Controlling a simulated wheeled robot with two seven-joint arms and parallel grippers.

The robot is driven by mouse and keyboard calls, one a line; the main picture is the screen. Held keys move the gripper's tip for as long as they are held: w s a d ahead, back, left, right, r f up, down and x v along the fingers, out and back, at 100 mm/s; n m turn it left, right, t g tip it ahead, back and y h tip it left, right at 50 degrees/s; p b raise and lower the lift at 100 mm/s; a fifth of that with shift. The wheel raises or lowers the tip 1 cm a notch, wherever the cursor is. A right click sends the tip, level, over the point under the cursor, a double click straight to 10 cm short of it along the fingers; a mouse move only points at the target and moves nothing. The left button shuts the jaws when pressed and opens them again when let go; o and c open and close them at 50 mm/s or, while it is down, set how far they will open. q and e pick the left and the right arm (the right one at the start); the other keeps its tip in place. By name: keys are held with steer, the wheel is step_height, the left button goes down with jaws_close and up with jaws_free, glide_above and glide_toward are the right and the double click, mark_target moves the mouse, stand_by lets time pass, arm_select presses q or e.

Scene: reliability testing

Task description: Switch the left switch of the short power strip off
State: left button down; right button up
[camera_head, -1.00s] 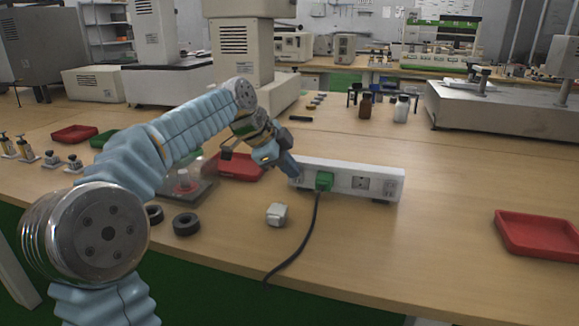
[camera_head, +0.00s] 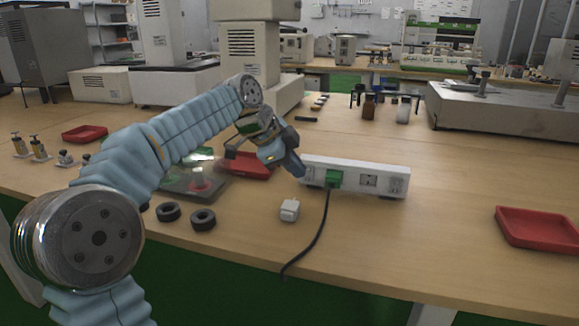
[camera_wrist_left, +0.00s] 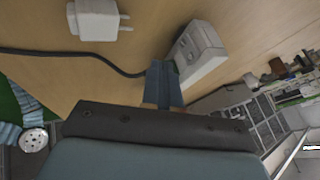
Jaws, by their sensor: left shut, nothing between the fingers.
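The short white power strip (camera_head: 384,182) stands on the wooden table in the head view, with a green plug (camera_head: 334,178) in it and a black cord running toward the table's front edge. My left gripper (camera_head: 301,173) is at the strip's left end, its fingers shut and empty. The fingers cover part of that end, so the left switch and its position cannot be made out. In the left wrist view the shut fingers (camera_wrist_left: 163,84) are beside the strip's end (camera_wrist_left: 202,48); contact cannot be told. My right gripper is not in view.
A white plug adapter (camera_head: 289,210) and black rings (camera_head: 203,219) lie in front of the strip. A red tray (camera_head: 250,170) is behind my left arm, another red tray (camera_head: 538,230) at right. Small bottles (camera_head: 403,110) stand farther back.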

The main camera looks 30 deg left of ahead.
arm_select(q)
steer(key=w+r+p+v, duration=0.1)
steer(key=v, duration=0.8)
steer(key=shift+w+a, duration=0.25)
steer(key=shift+a, duration=0.15)
steer(key=shift+r, duration=0.1)
